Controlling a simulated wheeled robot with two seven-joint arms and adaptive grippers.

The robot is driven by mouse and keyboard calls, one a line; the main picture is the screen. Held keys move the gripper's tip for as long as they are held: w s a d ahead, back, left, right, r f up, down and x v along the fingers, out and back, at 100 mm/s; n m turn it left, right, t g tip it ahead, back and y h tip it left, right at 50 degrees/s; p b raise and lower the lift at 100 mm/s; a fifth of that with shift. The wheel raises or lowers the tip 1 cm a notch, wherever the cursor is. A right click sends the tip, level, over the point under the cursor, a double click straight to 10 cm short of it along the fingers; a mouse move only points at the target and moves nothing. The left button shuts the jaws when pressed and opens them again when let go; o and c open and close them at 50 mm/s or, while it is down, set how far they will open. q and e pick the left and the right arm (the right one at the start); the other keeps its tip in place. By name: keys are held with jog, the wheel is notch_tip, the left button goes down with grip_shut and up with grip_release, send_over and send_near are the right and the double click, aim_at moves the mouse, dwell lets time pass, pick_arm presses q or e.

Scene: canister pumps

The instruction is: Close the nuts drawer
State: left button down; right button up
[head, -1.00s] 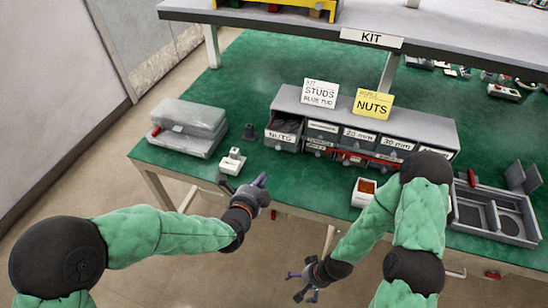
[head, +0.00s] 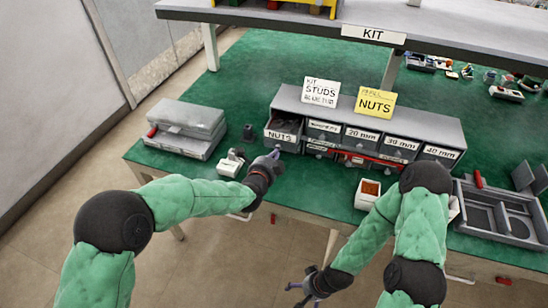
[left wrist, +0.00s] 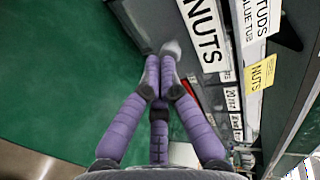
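The nuts drawer (head: 280,137) is at the left end of the grey drawer cabinet (head: 452,130). It sticks out past its neighbours, and its dark inside shows from above. In the left wrist view its NUTS label (left wrist: 205,35) is large and close. My left gripper (head: 275,154) is just in front of the drawer, low by its front. In the left wrist view its purple fingers (left wrist: 160,68) are drawn together, with a grey knob (left wrist: 171,48) just beyond the tips. I cannot tell whether they touch it. My right gripper (head: 295,292) hangs open and empty in front of the table.
A small white device (head: 232,163) and grey cases (head: 186,127) lie left of my left gripper. A box with orange contents (head: 368,190) and a grey tray (head: 500,212) are to the right. The KIT shelf (head: 270,20) overhangs the back.

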aim_at(283, 135)
dwell(0.3)
pick_arm(q)
jog(key=w+d, duration=0.1)
jog(key=w, duration=0.2)
jog(key=w+d+p, duration=0.1)
jog(key=w, duration=0.2)
jog(key=w+d+p, duration=0.1)
jog(key=w, duration=0.2)
jog(key=shift+w+r, duration=0.1)
jog(key=shift+w, duration=0.2)
